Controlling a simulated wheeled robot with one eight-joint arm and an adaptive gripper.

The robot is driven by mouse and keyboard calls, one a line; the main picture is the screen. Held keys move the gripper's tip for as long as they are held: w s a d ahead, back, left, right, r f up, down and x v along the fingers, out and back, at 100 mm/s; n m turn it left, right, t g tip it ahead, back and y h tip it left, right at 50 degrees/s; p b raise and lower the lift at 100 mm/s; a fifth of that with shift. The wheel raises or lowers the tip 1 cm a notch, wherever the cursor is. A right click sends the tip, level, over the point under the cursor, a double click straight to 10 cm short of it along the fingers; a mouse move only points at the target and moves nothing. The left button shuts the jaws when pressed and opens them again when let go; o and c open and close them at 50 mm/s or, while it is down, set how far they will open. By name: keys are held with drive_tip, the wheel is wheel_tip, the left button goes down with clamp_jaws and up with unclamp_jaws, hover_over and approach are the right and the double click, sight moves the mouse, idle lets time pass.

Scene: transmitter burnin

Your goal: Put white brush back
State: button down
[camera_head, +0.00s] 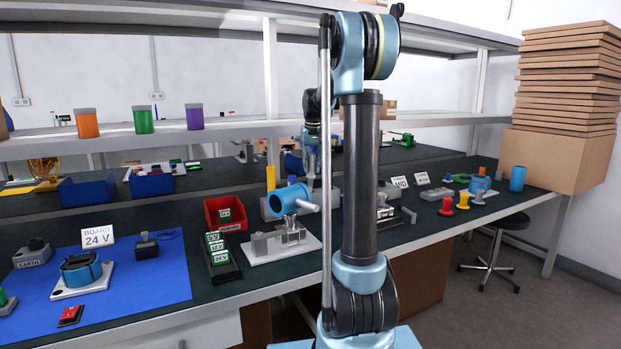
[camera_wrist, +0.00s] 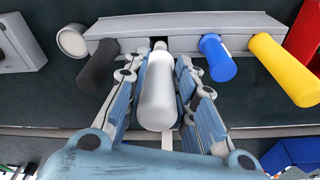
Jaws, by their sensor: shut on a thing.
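The white brush (camera_wrist: 157,92) is between the two fingers of my gripper (camera_wrist: 160,68) in the wrist view. My gripper is shut on it. The brush's narrow far end is at a gap in the grey rack (camera_wrist: 128,25); I cannot tell whether it is seated in it. In the rack, a black brush (camera_wrist: 98,66) is on one side, with a blue brush (camera_wrist: 217,58) and a yellow brush (camera_wrist: 284,70) on the other. In the head view my arm hides most of this; the yellow brush (camera_head: 271,178) shows beside my wrist.
A red bin (camera_head: 225,213) stands beside the rack. A light blue cylinder on a fixture (camera_head: 289,199) stands in front of it. A blue mat (camera_head: 130,275) with parts lies at left. A shelf (camera_head: 230,128) runs above the bench.

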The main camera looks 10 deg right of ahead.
sight(312, 154)
drive_tip(key=shift+w+d+f, duration=0.1)
drive_tip(key=shift+f, duration=0.5)
drive_tip(key=f, duration=0.1)
drive_tip(key=w+f, duration=0.1)
drive_tip(key=f, duration=0.1)
drive_tip(key=w+f, duration=0.1)
drive_tip(key=shift+w+d+f, duration=0.1)
drive_tip(key=shift+w+f, duration=0.15)
drive_tip(key=shift+f, duration=0.4)
drive_tip(key=shift+s+r, duration=0.2)
drive_tip(key=shift+s, duration=0.2)
drive_tip(key=c, duration=1.3)
unclamp_jaws()
drive_tip(key=shift+s+r, duration=0.2)
drive_tip(key=shift+c, duration=0.2)
drive_tip(key=shift+r, duration=0.1)
drive_tip(key=r, duration=0.4)
drive_tip(key=s+r, duration=0.1)
drive_tip(key=r, duration=0.2)
drive_tip(key=s+r, duration=0.1)
drive_tip(key=r, duration=0.3)
drive_tip(key=shift+r, duration=0.35)
